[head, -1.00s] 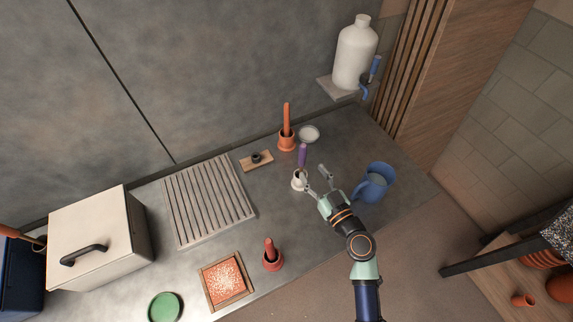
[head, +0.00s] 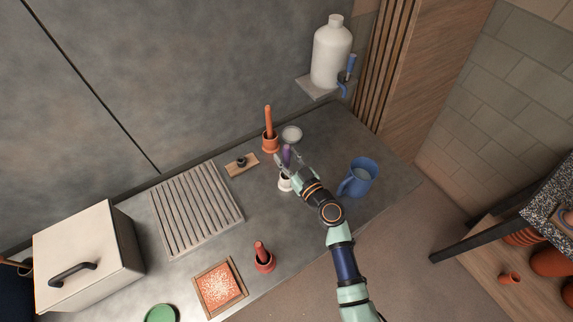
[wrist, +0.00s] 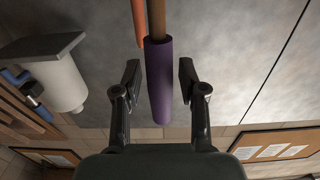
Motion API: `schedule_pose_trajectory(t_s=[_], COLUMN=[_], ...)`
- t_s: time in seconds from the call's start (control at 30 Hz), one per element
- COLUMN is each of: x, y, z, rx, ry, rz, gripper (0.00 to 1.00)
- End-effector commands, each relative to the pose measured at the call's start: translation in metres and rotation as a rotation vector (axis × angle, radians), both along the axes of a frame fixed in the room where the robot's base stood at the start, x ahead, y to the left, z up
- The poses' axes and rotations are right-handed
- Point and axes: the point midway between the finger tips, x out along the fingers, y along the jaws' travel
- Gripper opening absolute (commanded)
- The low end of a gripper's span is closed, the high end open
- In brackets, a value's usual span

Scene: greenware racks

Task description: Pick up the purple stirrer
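My gripper (head: 292,161) is at the upper part of the stirrer. In the wrist view my gripper (wrist: 160,80) is open, with a finger on each side of the purple part and a gap visible on both sides. The stirrer's lower end is hidden in the cup.
An orange stick (head: 268,121) stands in a terracotta pot (head: 270,144) just behind, beside a pale dish (head: 292,134). A blue jug (head: 359,177) is to the right of my gripper.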

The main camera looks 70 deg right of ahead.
Motion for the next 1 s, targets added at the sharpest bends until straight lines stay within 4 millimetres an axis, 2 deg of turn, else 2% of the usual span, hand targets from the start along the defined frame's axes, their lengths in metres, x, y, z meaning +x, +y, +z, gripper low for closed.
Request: schedule_pose_trajectory(t_s=[0.03, 0.2, 0.47, 0.6, 0.77, 1.0], x=[0.0, 0.0, 0.0, 0.0, 0.0, 0.0], y=[0.0, 0.0, 0.0, 0.0, 0.0, 0.0], z=[0.0, 0.0, 0.0, 0.007, 0.03, 0.093], rx=[0.0, 0.0, 0.0, -0.002, -0.004, -0.006], ry=[0.0, 0.0, 0.0, 0.0, 0.0, -0.001], rz=[0.0, 0.0, 0.0, 0.0, 0.001, 0.0], gripper=[0.28, 0.0, 0.0, 0.0, 0.0, 0.0])
